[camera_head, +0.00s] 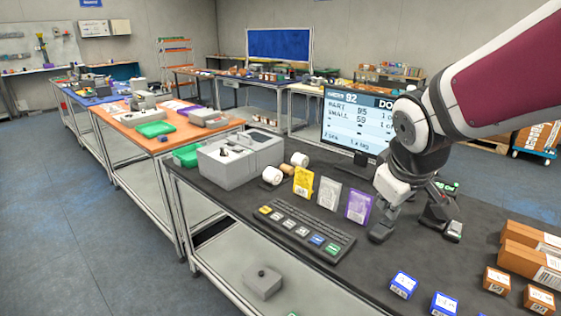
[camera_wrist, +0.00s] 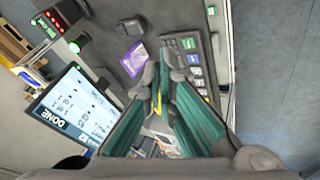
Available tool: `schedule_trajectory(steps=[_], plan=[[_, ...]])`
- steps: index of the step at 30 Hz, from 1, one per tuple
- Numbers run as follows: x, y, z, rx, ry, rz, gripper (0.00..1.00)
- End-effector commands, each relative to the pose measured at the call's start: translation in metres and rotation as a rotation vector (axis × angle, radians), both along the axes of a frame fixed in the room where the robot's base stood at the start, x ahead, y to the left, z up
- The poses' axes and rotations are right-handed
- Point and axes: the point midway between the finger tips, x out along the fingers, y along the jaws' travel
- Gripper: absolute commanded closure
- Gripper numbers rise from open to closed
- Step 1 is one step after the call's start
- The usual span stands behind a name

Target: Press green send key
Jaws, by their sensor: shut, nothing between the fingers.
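The green send key (camera_head: 332,249) is at the near right end of the dark keypad (camera_head: 290,219), after a blue key (camera_head: 316,240). In the wrist view the green key (camera_wrist: 188,43) lies a little above and right of my fingertips.
Yellow (camera_head: 303,182), white (camera_head: 329,194) and purple (camera_head: 358,206) cards stand behind the keypad. A monitor (camera_head: 354,127) and grey printer (camera_head: 241,158) are farther back. Blue boxes (camera_head: 403,285) and brown boxes (camera_head: 530,250) lie at the right.

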Motion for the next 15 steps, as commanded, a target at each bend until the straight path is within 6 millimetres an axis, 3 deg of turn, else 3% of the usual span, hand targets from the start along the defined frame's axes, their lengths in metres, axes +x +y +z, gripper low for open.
schedule_trajectory(steps=[8, 15], plan=[[0.064, -0.002, -0.024, -0.07, -0.006, 0.219, 1.0], [0.109, 0.006, -0.059, -0.08, -0.037, 0.413, 1.0]])
